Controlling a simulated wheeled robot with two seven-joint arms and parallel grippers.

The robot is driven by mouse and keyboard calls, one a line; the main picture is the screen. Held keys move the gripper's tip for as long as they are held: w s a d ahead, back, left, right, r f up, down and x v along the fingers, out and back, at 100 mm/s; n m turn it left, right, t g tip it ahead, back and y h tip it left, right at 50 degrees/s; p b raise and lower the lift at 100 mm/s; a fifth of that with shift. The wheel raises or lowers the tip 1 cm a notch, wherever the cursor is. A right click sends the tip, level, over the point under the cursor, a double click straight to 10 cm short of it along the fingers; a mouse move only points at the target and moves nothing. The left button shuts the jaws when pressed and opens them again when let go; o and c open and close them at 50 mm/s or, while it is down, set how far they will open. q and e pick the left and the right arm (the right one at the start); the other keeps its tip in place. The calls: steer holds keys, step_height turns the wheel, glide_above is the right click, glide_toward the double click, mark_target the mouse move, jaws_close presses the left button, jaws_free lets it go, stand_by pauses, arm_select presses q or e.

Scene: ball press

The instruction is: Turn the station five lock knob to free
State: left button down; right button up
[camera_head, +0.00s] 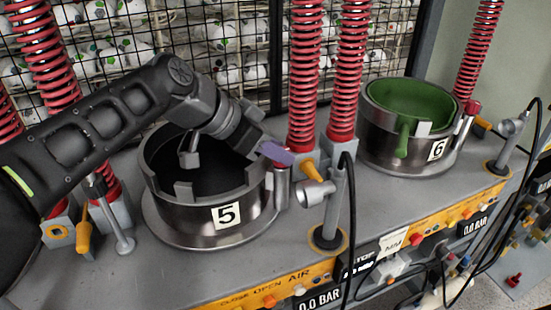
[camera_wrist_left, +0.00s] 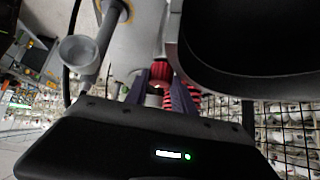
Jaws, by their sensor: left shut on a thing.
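Station five is a dark metal ring pot (camera_head: 205,215) with a "5" label, its bowl open and black inside. Its red lock knob (camera_head: 282,167) sits on a short post at the pot's right rim, mostly hidden under my purple fingertips in the head view. My left gripper (camera_head: 276,152) reaches across the pot from the left and is shut on the knob. In the left wrist view the red knob (camera_wrist_left: 160,72) shows between the two purple fingers (camera_wrist_left: 160,88). The knob's turned position cannot be read. My right gripper is not in view.
Station six (camera_head: 410,140) with a green bowl and its own red knob (camera_head: 472,107) stands to the right. Red springs (camera_head: 304,80) rise behind the knob. A grey lamp-like post (camera_head: 328,210) and black cable stand close right. A wire cage of balls (camera_head: 215,45) is behind.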

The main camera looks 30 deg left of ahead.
arm_select(q)
steer(key=shift+n+y, duration=0.4)
steer(key=c, duration=1.1)
jaws_free()
steer(key=shift+o, duration=0.2)
